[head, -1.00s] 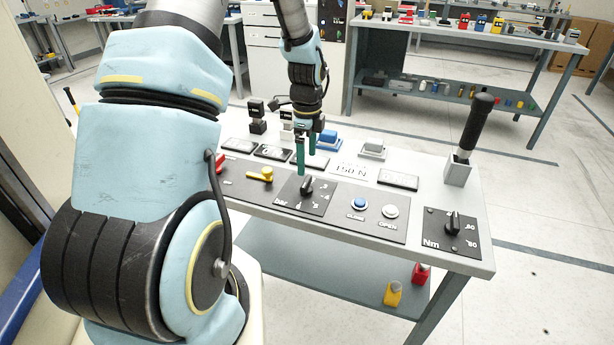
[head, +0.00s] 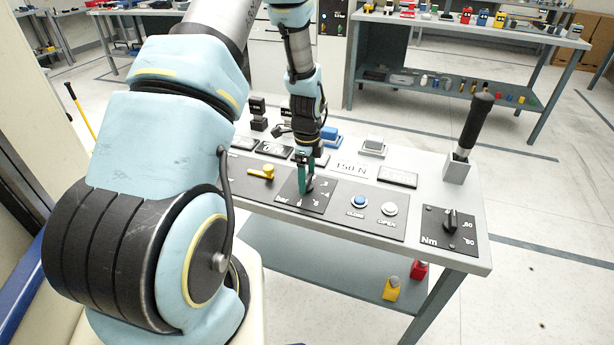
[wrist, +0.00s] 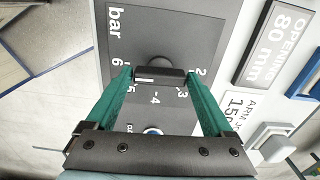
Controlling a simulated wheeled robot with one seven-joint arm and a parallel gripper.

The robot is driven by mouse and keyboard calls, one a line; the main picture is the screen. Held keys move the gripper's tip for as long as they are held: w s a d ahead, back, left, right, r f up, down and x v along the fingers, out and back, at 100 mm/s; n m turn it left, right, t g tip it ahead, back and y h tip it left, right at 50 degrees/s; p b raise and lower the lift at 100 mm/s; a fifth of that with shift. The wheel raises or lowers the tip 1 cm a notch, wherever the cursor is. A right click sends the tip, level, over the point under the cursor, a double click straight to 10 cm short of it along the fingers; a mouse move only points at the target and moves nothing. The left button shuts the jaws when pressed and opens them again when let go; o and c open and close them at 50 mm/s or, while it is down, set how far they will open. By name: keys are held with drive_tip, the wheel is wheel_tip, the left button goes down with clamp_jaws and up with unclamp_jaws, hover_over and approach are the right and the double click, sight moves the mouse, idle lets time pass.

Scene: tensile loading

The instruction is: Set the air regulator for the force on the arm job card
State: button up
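The air regulator is a black panel (head: 322,207) marked "bar" with a black knob (wrist: 160,70). In the wrist view its scale shows 2 to 6 around the knob. The knob's bar lies crosswise, with a white mark toward its left part, on the 5–6 side; the exact setting is unclear. My gripper (head: 307,190) is down at the knob. In the wrist view its green fingers (wrist: 160,75) stand apart, one by each end of the bar; I cannot tell whether they touch it. The arm job card (head: 350,170) reads 150 N.
An Nm dial (head: 450,220) and a tall black-gripped lever (head: 475,125) are at the bench's right end.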

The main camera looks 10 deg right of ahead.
drive_tip(key=c, duration=0.9)
drive_tip(key=shift+c, duration=0.2)
drive_tip(key=shift+n, duration=0.5)
drive_tip(key=n+b, duration=0.2)
drive_tip(key=n, duration=0.2)
drive_tip(key=shift+n, duration=0.3)
drive_tip(key=n+b, duration=0.1)
drive_tip(key=n, duration=0.4)
drive_tip(key=shift+n, duration=0.3)
drive_tip(key=n+b, duration=0.1)
drive_tip(key=n, duration=1)
